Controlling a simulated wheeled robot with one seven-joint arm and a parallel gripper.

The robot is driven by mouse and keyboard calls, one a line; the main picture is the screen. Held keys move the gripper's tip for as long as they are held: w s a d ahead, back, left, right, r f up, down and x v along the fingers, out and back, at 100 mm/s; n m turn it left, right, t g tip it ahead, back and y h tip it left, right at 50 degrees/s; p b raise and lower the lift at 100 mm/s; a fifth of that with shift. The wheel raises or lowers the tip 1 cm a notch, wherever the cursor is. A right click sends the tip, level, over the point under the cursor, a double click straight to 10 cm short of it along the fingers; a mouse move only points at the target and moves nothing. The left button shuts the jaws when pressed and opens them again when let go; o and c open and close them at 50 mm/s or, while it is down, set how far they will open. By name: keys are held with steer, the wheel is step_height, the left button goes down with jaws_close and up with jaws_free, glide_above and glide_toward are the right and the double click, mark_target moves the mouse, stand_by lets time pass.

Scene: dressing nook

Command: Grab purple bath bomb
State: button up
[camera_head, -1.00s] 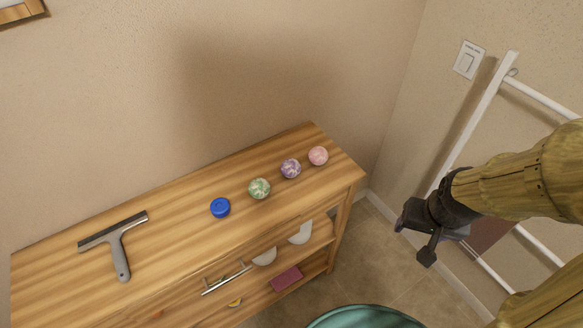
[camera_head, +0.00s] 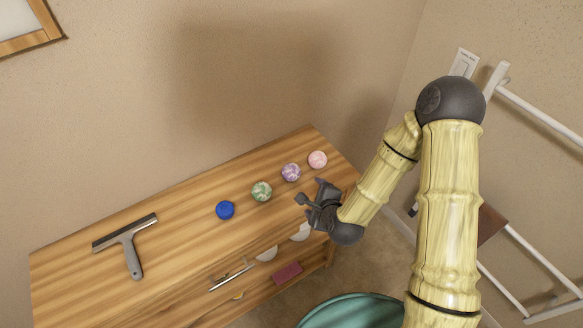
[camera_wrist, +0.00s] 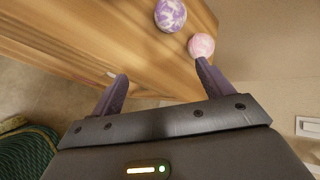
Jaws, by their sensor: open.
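The purple bath bomb (camera_head: 291,172) is a marbled purple and white ball on the wooden cabinet top. It stands between a green marbled ball (camera_head: 261,191) and a pink ball (camera_head: 317,159). In the wrist view the purple bath bomb (camera_wrist: 171,15) is at the top edge, partly cut off, with the pink ball (camera_wrist: 201,46) to its lower right. My gripper (camera_head: 311,191) is at the cabinet's front right edge, close to the purple bath bomb but apart from it. Its fingers (camera_wrist: 160,84) are open with nothing between them.
A blue round item (camera_head: 225,210) and a grey squeegee (camera_head: 129,244) lie on the cabinet top (camera_head: 180,230) to the left. A white rack (camera_head: 540,110) stands at the right wall. A teal rounded thing (camera_head: 350,312) is on the floor in front.

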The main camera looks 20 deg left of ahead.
steer(key=s+a+m+t+p, duration=0.1)
steer(key=m, duration=0.3)
steer(key=s+a+m+t+p, duration=0.1)
steer(key=m, duration=0.4)
steer(key=s+a+r+m+t+h+p, duration=0.1)
steer(key=s+m+t, duration=0.1)
steer(key=m, duration=0.3)
steer(key=shift+a, duration=0.4)
steer(key=shift+f, duration=0.1)
steer(key=b, duration=0.1)
steer(key=w+b, duration=0.1)
steer(key=b, duration=0.3)
steer(key=shift+w+a+f+m, duration=0.25)
steer(key=shift+w+f+m, duration=0.05)
steer(key=b, duration=0.3)
steer(key=shift+w+a+b, duration=0.1)
steer(key=shift+w+b, duration=0.15)
steer(key=shift+b, duration=0.1)
steer(key=b, duration=0.3)
steer(key=shift+w+f, duration=0.15)
steer(key=b, duration=0.4)
steer(key=shift+f, duration=0.15)
